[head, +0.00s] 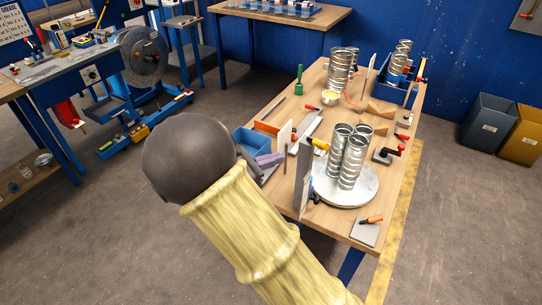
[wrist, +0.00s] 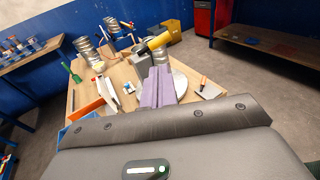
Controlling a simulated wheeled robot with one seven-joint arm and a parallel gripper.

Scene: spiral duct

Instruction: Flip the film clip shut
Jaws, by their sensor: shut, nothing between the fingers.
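I cannot tell for sure which part is the film clip. A yellow lever-like piece (head: 320,145) shows beside the upright grey panel (head: 304,172) on the workbench. A yellow piece (wrist: 153,43) with a dark end also shows just beyond my fingertips in the wrist view, tilted. My gripper (head: 278,159) has purple fingers, left of the panel in the head view. In the wrist view my gripper (wrist: 157,74) is shut with nothing held. I cannot tell whether its tips touch the yellow piece. My arm's dark wrist hides part of the bench's near left side.
Spiral duct pieces (head: 354,160) stand on a round turntable (head: 327,188) right of the panel. More ducts (head: 342,68) stand at the back. A red-handled clamp (head: 390,152) and an orange-handled tool (head: 371,220) sit at right.

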